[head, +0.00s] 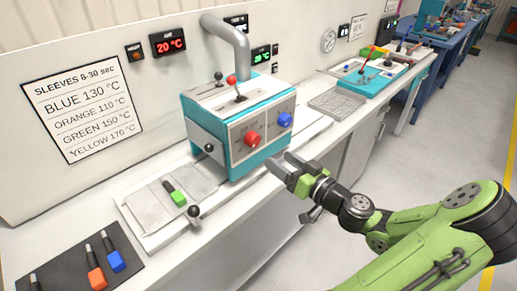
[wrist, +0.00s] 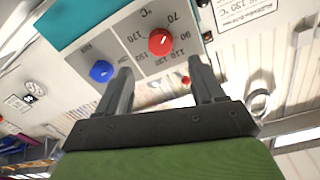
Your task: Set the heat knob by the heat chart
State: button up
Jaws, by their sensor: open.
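The red heat knob (head: 252,139) sits on the grey front panel of the teal and white machine (head: 237,120). In the wrist view the knob (wrist: 160,43) has a °C number scale around it and a pale mark on its face; I cannot tell exactly which number the mark meets. The heat chart (head: 83,107) on the wall reads blue 130, orange 110, green 150, yellow 170 °C. A piece with a green end (head: 178,196) lies on the plate before the machine. My gripper (head: 283,168) is open and empty, its fingers (wrist: 163,72) pointing at the panel, apart from the knob.
A blue knob (head: 285,119) is beside the red one. Levers with ball ends stick out from the machine's top and side. A red display (head: 170,43) shows 20 °C. Orange-ended (head: 97,278) and blue-ended (head: 116,261) pieces lie on a dark mat. The aisle floor at right is clear.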

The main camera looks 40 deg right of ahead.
aim_at(256, 143)
jog(key=w, duration=0.9)
jog(key=c, duration=1.1)
